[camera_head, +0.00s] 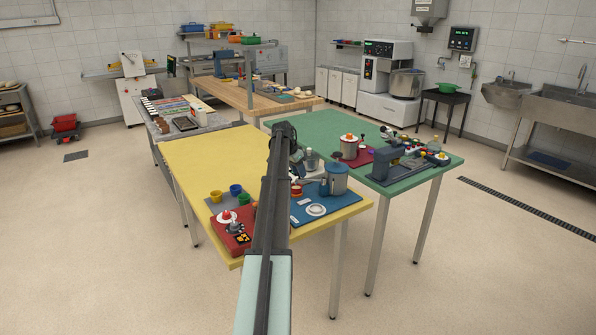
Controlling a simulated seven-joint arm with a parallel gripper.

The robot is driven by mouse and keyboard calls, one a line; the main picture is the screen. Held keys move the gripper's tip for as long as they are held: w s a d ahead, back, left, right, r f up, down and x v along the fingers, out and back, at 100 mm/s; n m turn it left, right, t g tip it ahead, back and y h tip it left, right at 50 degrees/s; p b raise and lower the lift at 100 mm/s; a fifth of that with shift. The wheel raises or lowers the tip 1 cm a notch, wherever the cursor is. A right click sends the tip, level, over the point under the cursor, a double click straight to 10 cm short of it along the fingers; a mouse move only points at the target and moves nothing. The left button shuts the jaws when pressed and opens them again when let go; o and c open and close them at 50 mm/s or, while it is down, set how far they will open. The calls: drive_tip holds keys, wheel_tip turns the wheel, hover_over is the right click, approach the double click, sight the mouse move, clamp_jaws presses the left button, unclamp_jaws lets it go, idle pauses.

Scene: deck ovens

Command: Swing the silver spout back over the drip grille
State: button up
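A grey-blue canister (335,178) stands on a blue mat (345,204) at the right front of the yellow table. A thin silver spout (311,181) appears to reach left from the canister, toward my arm. A pale round disc (316,210), which looks like the drip grille, lies on the mat in front of the canister. The spout appears to be behind and left of the disc, not over it. These parts are small, and the spout's tip is hard to make out. My dark arm crosses the table left of the mat and hides part of it. I cannot make out my gripper.
A red tray (230,240) with small items and several cups, one of them blue (235,190), are left of my arm. A green table (420,175) with a pot (349,148) and a blue-grey device (390,166) adjoins on the right. The yellow table's back left is clear.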

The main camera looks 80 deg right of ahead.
clamp_jaws()
drive_tip(key=shift+a, duration=0.1)
idle(0.4)
drive_tip(key=s+a+n+t+h, duration=0.1)
drive_tip(key=s+a+n+t, duration=0.1)
drive_tip(key=a+n, duration=0.4)
drive_tip(key=shift+s+n+t, duration=0.4)
drive_tip(key=shift+s+n, duration=0.3)
drive_tip(key=shift+n, duration=0.1)
drive_tip(key=shift+d, duration=0.1)
drive_tip(key=shift+o, duration=1)
unclamp_jaws()
